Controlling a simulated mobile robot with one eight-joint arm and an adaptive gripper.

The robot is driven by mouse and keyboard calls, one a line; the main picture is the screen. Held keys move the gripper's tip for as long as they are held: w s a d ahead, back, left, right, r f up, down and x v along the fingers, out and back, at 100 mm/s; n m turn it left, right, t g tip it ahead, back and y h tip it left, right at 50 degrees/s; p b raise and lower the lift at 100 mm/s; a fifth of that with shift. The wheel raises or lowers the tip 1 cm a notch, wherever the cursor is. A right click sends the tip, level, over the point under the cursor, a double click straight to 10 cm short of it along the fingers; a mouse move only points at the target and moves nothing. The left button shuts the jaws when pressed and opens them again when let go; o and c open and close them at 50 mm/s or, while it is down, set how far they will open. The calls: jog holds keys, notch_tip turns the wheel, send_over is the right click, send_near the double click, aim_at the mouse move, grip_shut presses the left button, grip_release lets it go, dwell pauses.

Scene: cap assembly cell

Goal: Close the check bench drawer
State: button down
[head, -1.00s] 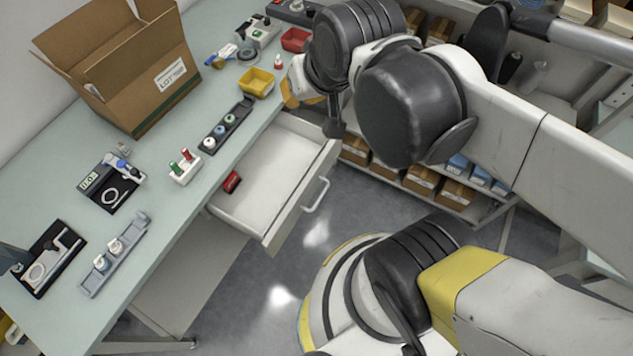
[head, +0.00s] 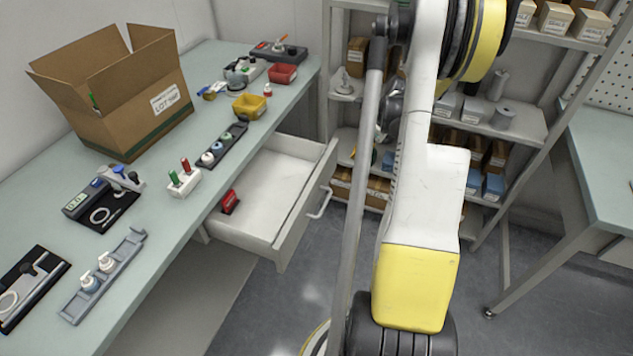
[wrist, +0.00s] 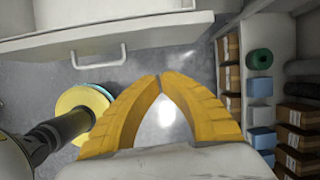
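The check bench drawer (head: 268,190) stands open, pulled well out from under the check bench (head: 225,125). Its bar handle (head: 320,203) faces the open floor at the right. A red object (head: 230,201) lies inside near the bench. In the wrist view the drawer front (wrist: 150,38) crosses the top left, with the handle (wrist: 98,57) on it. My gripper (wrist: 160,77) has its yellow fingertips together, nothing between them. The tips appear right of and below the handle, apart from it. The gripper is not clearly seen in the head view.
A cardboard box (head: 115,100), trays with small caps and bottles, a yellow bin (head: 249,106) and a red bin (head: 283,74) stand on the bench. A shelf rack (head: 500,125) with boxes stands behind my arm. Grey floor (head: 290,305) lies clear in front of the drawer.

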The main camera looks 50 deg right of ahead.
jog(key=w+b+x, duration=0.1)
jog(key=b+x, duration=0.4)
jog(key=x, duration=0.8)
jog(key=shift+w+a+r+m+b, duration=0.25)
jog(key=shift+w+r+m+b, duration=0.05)
jog(key=shift+w+r+m, duration=0.1)
